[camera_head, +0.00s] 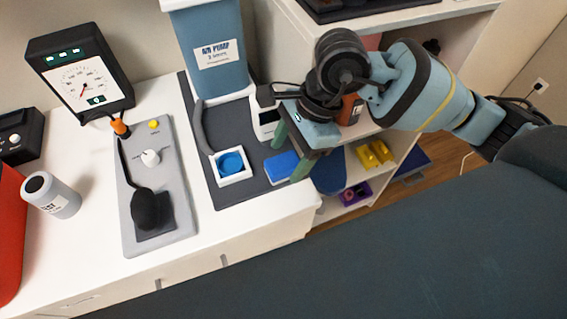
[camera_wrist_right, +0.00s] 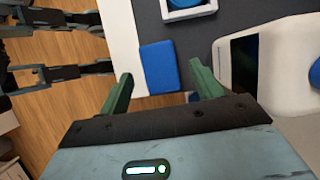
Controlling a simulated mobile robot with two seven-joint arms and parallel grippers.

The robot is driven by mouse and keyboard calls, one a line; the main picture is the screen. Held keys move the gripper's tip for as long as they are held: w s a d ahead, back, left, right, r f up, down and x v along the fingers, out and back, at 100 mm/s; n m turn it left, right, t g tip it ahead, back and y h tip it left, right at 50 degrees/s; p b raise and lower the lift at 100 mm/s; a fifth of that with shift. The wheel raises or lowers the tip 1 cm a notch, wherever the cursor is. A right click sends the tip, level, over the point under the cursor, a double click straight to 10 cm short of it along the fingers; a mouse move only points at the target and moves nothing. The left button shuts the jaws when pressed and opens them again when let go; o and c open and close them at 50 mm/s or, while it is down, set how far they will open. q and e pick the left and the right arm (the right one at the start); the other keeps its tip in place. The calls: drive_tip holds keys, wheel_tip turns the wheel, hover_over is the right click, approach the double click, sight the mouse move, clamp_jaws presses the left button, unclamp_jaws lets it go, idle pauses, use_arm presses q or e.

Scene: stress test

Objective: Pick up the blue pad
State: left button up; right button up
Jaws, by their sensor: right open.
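The blue pad (camera_head: 281,166) is a small flat rectangle lying on the dark grey mat (camera_head: 230,197) near the counter's front right. It also shows in the right wrist view (camera_wrist_right: 160,67), ahead of and between the green fingers. My right gripper (camera_head: 291,150) is open, with its fingers pointing down close to the pad and hiding part of its right side in the head view. The wrist view also shows the open, empty fingers (camera_wrist_right: 161,78) on either side of the pad's near end. Whether they touch it I cannot tell. My left gripper is not in view.
A white square holder with a round blue disc (camera_head: 231,163) sits left of the pad. The blue air pump (camera_head: 212,55) stands behind. A grey control panel (camera_head: 160,190) lies further left. The counter ends just right of the pad, with lower shelves beyond.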

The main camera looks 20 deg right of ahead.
drive_tip(key=shift+x, duration=0.95)
drive_tip(key=c, duration=1)
drive_tip(key=shift+r, duration=0.1)
drive_tip(key=shift+c, duration=0.2)
